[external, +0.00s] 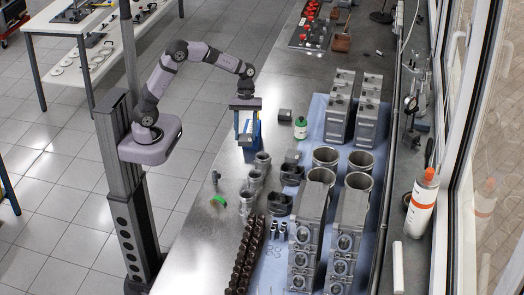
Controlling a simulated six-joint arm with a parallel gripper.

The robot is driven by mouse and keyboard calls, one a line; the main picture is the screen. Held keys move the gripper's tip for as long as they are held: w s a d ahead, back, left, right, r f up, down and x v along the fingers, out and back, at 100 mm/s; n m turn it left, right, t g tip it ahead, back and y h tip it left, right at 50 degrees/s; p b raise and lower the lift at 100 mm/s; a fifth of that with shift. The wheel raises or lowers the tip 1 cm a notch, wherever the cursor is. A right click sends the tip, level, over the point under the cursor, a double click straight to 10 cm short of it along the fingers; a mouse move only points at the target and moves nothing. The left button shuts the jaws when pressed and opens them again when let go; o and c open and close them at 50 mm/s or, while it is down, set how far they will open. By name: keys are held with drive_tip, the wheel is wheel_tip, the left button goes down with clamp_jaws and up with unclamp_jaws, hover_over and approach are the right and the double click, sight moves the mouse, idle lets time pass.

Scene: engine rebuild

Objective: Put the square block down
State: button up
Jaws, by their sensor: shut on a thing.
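My gripper (247,137) hangs down from the arm over the left edge of the metal workbench (225,180). It is shut on the square block (246,126), which shows small, as a grey piece with blue around it between the fingers. The fingers partly hide it. I cannot tell whether its underside touches the bench or is a little above it.
A small dark grey block (285,115) and a green-and-white bottle (300,128) stand just right of my gripper. Cylinder liners (326,158), engine blocks (308,235) and other metal parts crowd the blue mat. A green ring (218,201) lies near the bench's left edge.

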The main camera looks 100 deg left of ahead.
drive_tip(key=w+a+n+t+y, duration=0.1)
drive_tip(key=w+a+n, duration=0.15)
drive_tip(key=a, duration=0.35)
drive_tip(key=w+a+n+t, duration=0.1)
drive_tip(key=a+n, duration=0.3)
drive_tip(key=a, duration=0.2)
drive_tip(key=s+a+n+t+y+b, duration=0.1)
drive_tip(key=s+a+n+y, duration=0.2)
drive_tip(key=a+n, duration=0.75)
drive_tip(key=s+a+n+y, duration=0.2)
drive_tip(key=a+n, duration=0.1)
drive_tip(key=a, duration=1.5)
drive_tip(key=shift+s+d+f+p, duration=0.15)
drive_tip(key=shift+f+p, duration=0.6)
drive_tip(key=shift+f, duration=1.7)
drive_tip(key=shift+s+d+f+p, duration=0.1)
drive_tip(key=shift+f+p, duration=0.6)
drive_tip(key=shift+f, duration=1.7)
drive_tip(key=shift+f, duration=0.15)
drive_tip(key=o, duration=1.1)
drive_tip(key=shift+o, duration=0.8)
